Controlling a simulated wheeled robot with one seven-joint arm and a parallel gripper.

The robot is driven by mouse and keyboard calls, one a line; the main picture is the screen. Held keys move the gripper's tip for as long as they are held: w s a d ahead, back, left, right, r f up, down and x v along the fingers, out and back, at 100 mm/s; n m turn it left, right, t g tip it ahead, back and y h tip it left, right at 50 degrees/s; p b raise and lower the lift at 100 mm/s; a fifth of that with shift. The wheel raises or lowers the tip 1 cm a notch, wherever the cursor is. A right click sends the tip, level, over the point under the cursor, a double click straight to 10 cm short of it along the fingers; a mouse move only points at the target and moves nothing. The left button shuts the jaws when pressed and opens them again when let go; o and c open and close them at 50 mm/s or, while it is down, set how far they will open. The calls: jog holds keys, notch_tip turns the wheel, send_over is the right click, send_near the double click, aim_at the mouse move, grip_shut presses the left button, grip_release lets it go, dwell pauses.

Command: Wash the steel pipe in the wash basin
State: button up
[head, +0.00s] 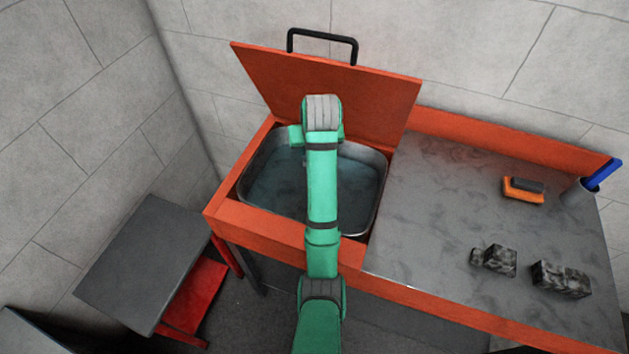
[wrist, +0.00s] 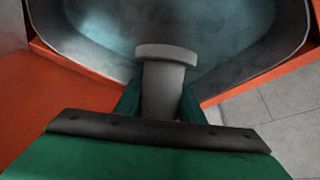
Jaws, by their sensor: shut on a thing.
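The wash basin (head: 376,205) is a metal tub set in the orange bench, with bluish water (head: 275,182) in it. Its orange lid (head: 380,100) stands open at the back. My arm reaches over the basin. In the wrist view my gripper (wrist: 160,98) is shut on the grey steel pipe (wrist: 166,75), which has a wider flat end. That end shows in front of the basin's interior (wrist: 215,25); whether it touches the water I cannot tell. In the head view the pipe is hidden by my arm.
On the grey worktop to the right are two dark mottled blocks (head: 497,261) (head: 562,280), an orange and grey brush-like item (head: 523,190) and a grey cup (head: 578,191) with a blue handle. A dark grey table (head: 150,262) stands at left.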

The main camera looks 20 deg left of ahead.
jog(key=shift+d+r, duration=0.1)
jog(key=shift+r, duration=1.05)
jog(key=shift+w+r, duration=0.2)
jog(key=shift+r, duration=0.4)
jog(key=shift+s+r, duration=0.1)
jog(key=shift+r, duration=0.2)
jog(key=shift+s, duration=0.1)
